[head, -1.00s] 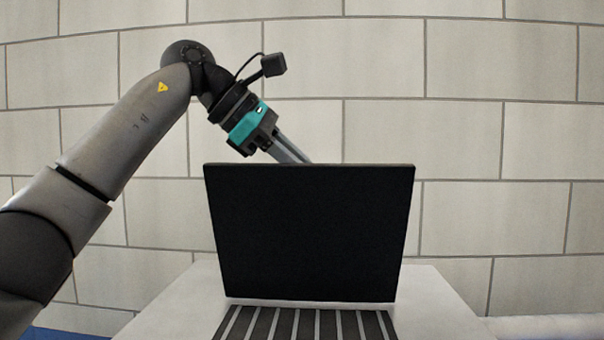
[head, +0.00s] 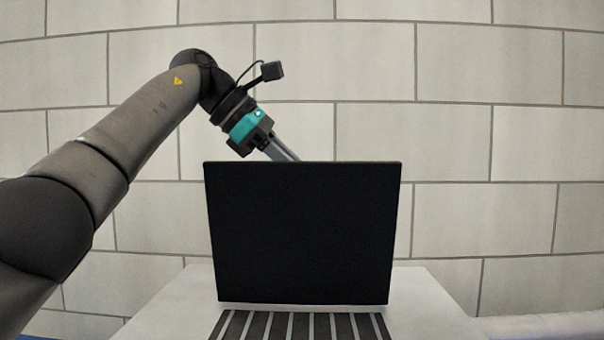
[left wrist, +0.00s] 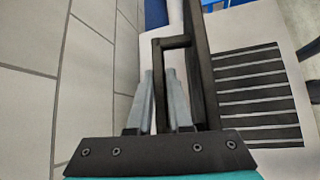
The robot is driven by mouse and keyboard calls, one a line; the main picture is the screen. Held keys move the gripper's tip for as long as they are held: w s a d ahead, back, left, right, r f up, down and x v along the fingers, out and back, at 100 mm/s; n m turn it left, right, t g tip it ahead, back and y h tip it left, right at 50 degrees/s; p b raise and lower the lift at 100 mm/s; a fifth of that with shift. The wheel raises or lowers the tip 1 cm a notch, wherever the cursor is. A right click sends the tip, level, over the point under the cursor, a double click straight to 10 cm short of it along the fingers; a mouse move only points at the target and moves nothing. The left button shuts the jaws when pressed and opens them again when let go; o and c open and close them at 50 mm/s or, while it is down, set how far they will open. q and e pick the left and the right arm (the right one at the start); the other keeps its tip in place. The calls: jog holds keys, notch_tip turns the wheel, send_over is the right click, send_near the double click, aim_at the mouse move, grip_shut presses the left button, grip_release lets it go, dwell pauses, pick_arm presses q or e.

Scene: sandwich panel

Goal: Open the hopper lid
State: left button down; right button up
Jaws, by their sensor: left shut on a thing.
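The hopper lid (head: 303,232) is a flat black panel standing up steeply on the pale hopper housing (head: 440,300). It hides the hopper opening in the head view. My left gripper (head: 285,151) reaches down behind the lid's top edge, and its fingertips are hidden there. In the left wrist view, the lid (left wrist: 204,70) shows nearly edge-on with a black bar handle (left wrist: 172,42) on its far face. The gripper fingers (left wrist: 164,90) are shut on the handle, one on each side of its bar. My right gripper is not in view.
Dark slats (head: 300,325) lie on the housing in front of the lid; they also show in the left wrist view (left wrist: 258,95). A pale tiled wall (head: 480,80) stands behind. A pale rounded thing (head: 545,326) lies at the lower right.

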pick_arm(q)
jog(key=c, duration=0.9)
grip_release()
jog(key=shift+o, duration=0.2)
jog(key=shift+v, duration=3.75)
